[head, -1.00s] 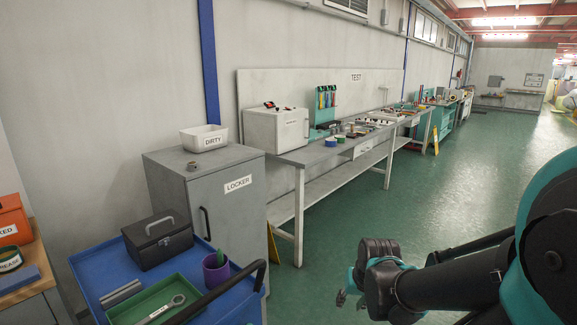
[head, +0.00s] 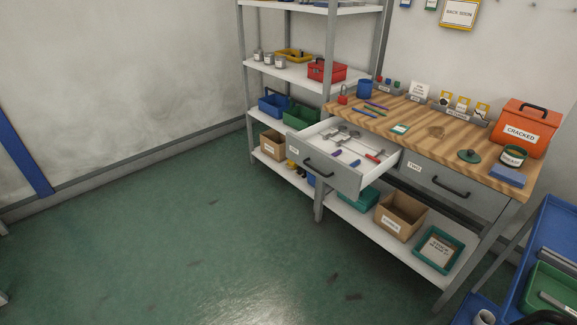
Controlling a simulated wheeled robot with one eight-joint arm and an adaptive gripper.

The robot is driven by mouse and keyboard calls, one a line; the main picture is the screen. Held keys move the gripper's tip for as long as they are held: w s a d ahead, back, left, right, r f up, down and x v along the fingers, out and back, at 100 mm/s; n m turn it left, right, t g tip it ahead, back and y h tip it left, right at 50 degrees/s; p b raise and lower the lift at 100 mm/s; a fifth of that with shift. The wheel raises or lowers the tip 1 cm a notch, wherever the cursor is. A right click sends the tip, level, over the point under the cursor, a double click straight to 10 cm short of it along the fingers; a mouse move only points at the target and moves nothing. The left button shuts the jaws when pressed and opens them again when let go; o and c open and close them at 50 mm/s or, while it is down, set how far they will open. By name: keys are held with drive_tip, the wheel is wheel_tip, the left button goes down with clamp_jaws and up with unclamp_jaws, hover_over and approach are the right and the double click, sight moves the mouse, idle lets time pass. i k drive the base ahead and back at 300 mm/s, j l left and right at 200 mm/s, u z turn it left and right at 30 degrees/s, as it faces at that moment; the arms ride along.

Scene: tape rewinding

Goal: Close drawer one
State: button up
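A grey drawer (head: 332,174) stands pulled open at the left of a wooden-topped workbench (head: 428,133) in the head view. Its white inside holds several tools, among them one with a red handle. A dark handle (head: 319,168) is on its front. A small label on its front is too small to read. A second drawer (head: 450,185), with a label reading "TWO", is shut to its right. My gripper is not in the current view.
Open green floor (head: 200,235) lies in front of the bench. A blue cart (head: 545,240) stands at the right edge. White shelving (head: 300,75) is behind and left. Cardboard box (head: 400,215) and a teal-framed tray (head: 440,248) sit on the lower shelf.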

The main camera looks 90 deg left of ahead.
sight(308, 148)
drive_tip(key=u, duration=2.95)
